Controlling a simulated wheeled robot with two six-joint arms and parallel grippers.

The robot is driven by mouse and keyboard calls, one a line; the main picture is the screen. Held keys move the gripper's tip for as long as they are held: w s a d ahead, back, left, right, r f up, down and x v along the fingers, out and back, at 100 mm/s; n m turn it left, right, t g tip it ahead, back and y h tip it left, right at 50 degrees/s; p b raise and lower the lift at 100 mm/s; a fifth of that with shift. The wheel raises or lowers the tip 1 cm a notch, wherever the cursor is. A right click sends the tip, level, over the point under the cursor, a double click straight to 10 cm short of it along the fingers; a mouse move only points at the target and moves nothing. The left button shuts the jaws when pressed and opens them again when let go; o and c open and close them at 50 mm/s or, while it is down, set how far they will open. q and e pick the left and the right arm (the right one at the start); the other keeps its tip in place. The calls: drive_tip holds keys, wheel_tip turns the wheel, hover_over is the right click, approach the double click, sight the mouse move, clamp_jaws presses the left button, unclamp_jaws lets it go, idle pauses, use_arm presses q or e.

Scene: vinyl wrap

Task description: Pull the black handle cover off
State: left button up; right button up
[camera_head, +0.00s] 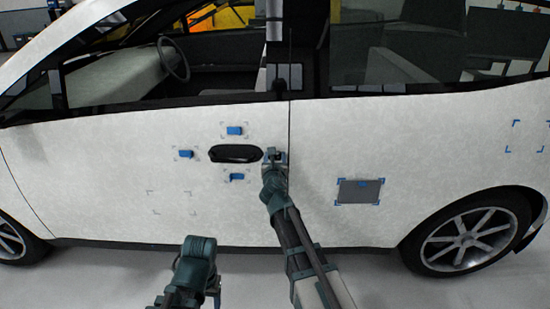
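The black handle cover (235,153) is a dark oval piece on the white car door (110,185), left of the door seam. My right gripper (274,155) is at the cover's right end, close to the seam. I cannot tell whether it touches the cover, and its fingers are too small to show whether they are open or shut. My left arm (195,260) is low in front of the door, below and left of the cover. Its fingers cannot be made out, so their state is unclear.
Small blue pieces sit around the cover: above it (234,131), left of it (185,154) and below it (236,177). A grey square patch (360,191) with blue corner marks is on the rear panel. Blue corner marks (530,136) show further right.

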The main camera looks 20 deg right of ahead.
clamp_jaws()
drive_tip(key=shift+s+a+r, duration=0.1)
drive_tip(key=shift+s+a, duration=0.1)
drive_tip(key=shift+s, duration=0.45)
idle(0.4)
drive_tip(key=p+v, duration=0.1)
drive_tip(key=v, duration=0.6)
idle(1.0)
drive_tip(key=shift+w, duration=0.15)
wheel_tip(320, 180, up, 18)
drive_tip(key=p, duration=1.8)
